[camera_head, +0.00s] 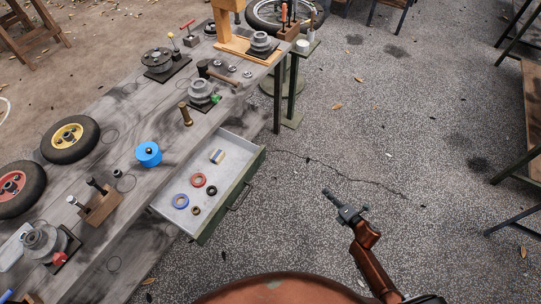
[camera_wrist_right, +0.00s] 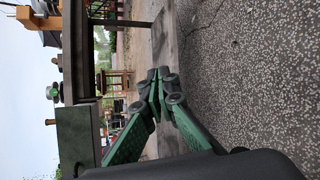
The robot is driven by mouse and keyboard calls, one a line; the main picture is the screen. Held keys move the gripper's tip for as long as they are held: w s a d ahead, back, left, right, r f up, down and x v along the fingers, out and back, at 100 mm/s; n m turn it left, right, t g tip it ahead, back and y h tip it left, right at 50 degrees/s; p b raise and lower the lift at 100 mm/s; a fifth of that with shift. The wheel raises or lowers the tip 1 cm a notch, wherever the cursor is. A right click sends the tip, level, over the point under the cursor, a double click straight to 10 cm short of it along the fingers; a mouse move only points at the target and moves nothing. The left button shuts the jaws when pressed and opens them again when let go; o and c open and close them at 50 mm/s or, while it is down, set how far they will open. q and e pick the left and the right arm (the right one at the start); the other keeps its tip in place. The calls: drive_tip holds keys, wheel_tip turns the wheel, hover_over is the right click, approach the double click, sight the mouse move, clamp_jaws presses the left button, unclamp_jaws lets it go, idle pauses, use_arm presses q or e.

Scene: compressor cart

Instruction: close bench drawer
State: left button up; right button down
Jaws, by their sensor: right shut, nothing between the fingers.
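The bench drawer (camera_head: 229,204) is pulled out from the long grey workbench (camera_head: 130,92). Its dark green front faces right and carries a thin handle (camera_head: 240,196). Inside lie a blue ring, a red ring, small dark and tan rings, and a blue-and-cream block (camera_head: 217,156). My right gripper (camera_head: 328,194) is shut and empty over the floor, right of the drawer front and apart from it. In the right wrist view its fingers (camera_wrist_right: 158,78) meet, with a green panel, likely the drawer's, (camera_wrist_right: 77,136) to the left. My left gripper does not show.
A green-legged stand (camera_head: 291,89) is beyond the drawer. Dark-legged benches (camera_head: 535,100) line the right edge. The speckled floor between is mostly clear, with a crack and scattered leaves.

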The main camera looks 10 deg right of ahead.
drive_tip(key=w+a+r+n+g+y+b, duration=0.1)
drive_tip(key=w+a+r+n+y+b, duration=0.2)
drive_tip(key=a+r+n+y, duration=0.45)
drive_tip(key=w+a+r+n+y+b, duration=0.25)
drive_tip(key=a+r+n, duration=0.25)
drive_tip(key=r+n, duration=0.65)
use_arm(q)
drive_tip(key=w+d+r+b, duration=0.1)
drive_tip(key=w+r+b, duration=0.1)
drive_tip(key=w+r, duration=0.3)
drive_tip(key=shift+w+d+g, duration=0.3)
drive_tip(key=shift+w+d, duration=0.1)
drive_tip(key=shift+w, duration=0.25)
use_arm(e)
drive_tip(key=w+a+h, duration=0.1)
drive_tip(key=w+a, duration=0.8)
drive_tip(key=w, duration=0.1)
drive_tip(key=shift+a+f+n, duration=0.3)
drive_tip(key=shift+w, duration=0.1)
